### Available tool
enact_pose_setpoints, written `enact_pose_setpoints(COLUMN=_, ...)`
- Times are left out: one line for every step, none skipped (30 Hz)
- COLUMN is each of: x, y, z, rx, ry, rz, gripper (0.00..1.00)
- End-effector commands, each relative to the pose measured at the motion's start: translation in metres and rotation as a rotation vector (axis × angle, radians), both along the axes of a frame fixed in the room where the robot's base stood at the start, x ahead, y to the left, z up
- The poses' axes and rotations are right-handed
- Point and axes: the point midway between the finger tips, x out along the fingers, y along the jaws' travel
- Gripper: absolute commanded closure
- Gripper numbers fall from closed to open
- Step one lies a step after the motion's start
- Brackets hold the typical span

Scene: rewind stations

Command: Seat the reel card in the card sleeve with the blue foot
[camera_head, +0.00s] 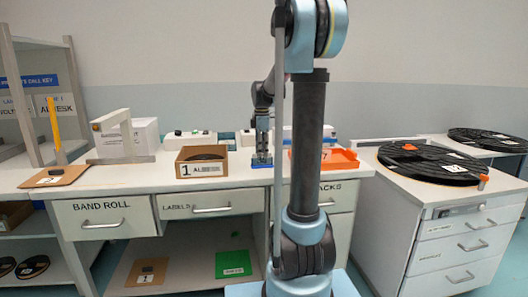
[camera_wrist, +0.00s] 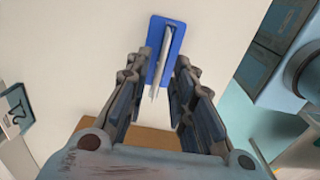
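The blue foot (camera_wrist: 176,22) lies flat on the white worktop in the wrist view. It also shows in the head view (camera_head: 262,162), below my gripper. A thin pale upright piece (camera_wrist: 163,65), seen almost edge-on, stands over the foot. I cannot tell whether it is the sleeve alone or the reel card with it. My gripper (camera_wrist: 164,66) points down at it, one finger on each side, with visible gaps. It also shows in the head view (camera_head: 262,138). The fingers are open.
A cardboard box (camera_head: 203,168) labelled 1 stands left of the foot, an orange tray (camera_head: 338,160) to its right. A clipboard-like board (camera_head: 54,177) lies at the left end. Black reels (camera_head: 430,163) lie on the right cabinet. White worktop is clear in front.

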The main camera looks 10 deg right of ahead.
Motion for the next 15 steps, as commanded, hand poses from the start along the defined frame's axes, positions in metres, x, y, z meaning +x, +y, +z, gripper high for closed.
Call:
enact_pose_setpoints(x=0.0, y=0.0, z=0.0, rx=0.0, ry=0.0, rz=0.0, gripper=0.75)
enact_pose_setpoints(x=0.0, y=0.0, z=0.0, rx=0.0, ry=0.0, rz=0.0, gripper=0.75)
enact_pose_setpoints(x=0.0, y=0.0, z=0.0, rx=0.0, ry=0.0, rz=0.001, gripper=0.75)
enact_pose_setpoints(x=0.0, y=0.0, z=0.0, rx=0.0, ry=0.0, rz=0.001, gripper=0.75)
enact_pose_setpoints(x=0.0, y=0.001, z=0.0, rx=0.0, ry=0.0, rz=0.001, gripper=0.75)
enact_pose_setpoints(x=0.0, y=0.001, z=0.0, rx=0.0, ry=0.0, rz=0.001, gripper=0.75)
enact_pose_setpoints(x=0.0, y=0.001, z=0.0, rx=0.0, ry=0.0, rz=0.001, gripper=0.75)
enact_pose_setpoints(x=0.0, y=0.001, z=0.0, rx=0.0, ry=0.0, rz=0.001, gripper=0.75)
enact_pose_setpoints(x=0.0, y=0.001, z=0.001, rx=0.0, ry=0.0, rz=0.001, gripper=0.75)
enact_pose_setpoints(x=0.0, y=0.001, z=0.002, rx=0.0, ry=0.0, rz=0.002, gripper=0.75)
enact_pose_setpoints(x=0.0, y=0.001, z=0.004, rx=0.0, ry=0.0, rz=0.002, gripper=0.75)
enact_pose_setpoints(x=0.0, y=0.001, z=0.007, rx=0.0, ry=0.0, rz=0.002, gripper=0.75)
enact_pose_setpoints(x=0.0, y=0.001, z=0.01, rx=0.0, ry=0.0, rz=0.002, gripper=0.75)
enact_pose_setpoints(x=0.0, y=0.001, z=0.013, rx=0.0, ry=0.0, rz=0.002, gripper=0.75)
enact_pose_setpoints(x=0.0, y=0.001, z=0.018, rx=0.0, ry=0.0, rz=0.002, gripper=0.75)
